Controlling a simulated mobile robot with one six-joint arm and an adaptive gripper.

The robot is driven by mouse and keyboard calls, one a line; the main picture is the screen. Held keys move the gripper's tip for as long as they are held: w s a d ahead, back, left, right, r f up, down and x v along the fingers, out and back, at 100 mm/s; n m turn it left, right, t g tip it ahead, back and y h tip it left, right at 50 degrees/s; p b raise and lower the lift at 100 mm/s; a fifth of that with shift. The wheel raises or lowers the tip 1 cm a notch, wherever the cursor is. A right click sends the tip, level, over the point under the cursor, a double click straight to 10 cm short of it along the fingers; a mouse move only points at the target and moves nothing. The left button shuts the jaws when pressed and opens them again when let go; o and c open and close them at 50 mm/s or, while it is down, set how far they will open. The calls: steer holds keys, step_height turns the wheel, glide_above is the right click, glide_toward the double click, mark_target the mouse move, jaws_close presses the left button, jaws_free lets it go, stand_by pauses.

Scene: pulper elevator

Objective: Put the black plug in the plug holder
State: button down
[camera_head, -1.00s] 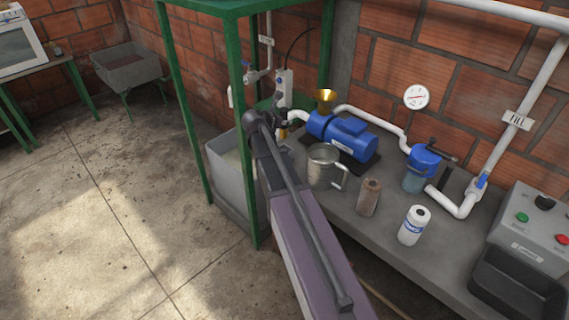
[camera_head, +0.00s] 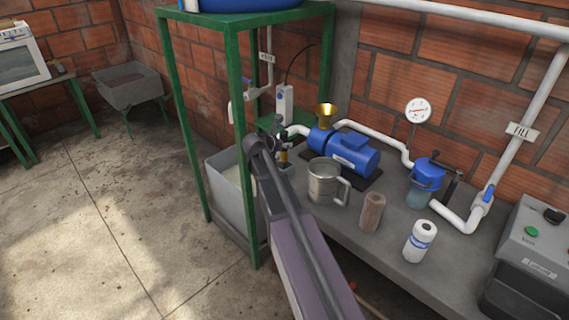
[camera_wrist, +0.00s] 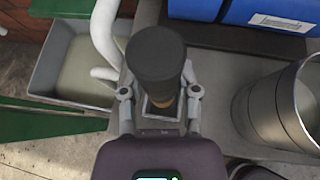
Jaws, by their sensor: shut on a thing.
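The black plug (camera_wrist: 155,55) is a dark cylinder with a brass-coloured lower part, seen close up in the wrist view. My gripper (camera_wrist: 160,93) is shut on it, one finger on each side. A small grey square-edged piece (camera_wrist: 160,110) shows right below the plug; it may be the plug holder, but I cannot tell whether the plug touches it. In the head view my gripper (camera_head: 282,143) is at the bench's left end, in front of the blue pump. The brass part shows there just above a small grey block (camera_head: 290,170), and my arm hides some of this area.
The blue pump (camera_head: 352,156) and a metal jug (camera_head: 323,183) stand close right. A brown cylinder (camera_head: 372,212) and a white bottle (camera_head: 420,242) stand farther right. A green frame post (camera_head: 243,150) and grey basin (camera_head: 225,192) are close left. White pipes run behind.

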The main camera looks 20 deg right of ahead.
mark_target(282, 158)
steer(key=shift+f+b, duration=1)
steer(key=shift+f, duration=0.35)
steer(key=shift+f, duration=0.1)
steer(key=shift+f+b, duration=1.8)
steer(key=shift+b, duration=0.05)
steer(key=shift+f, duration=0.15)
steer(key=shift+c, duration=1.7)
jaws_free()
steer(key=shift+r, duration=0.2)
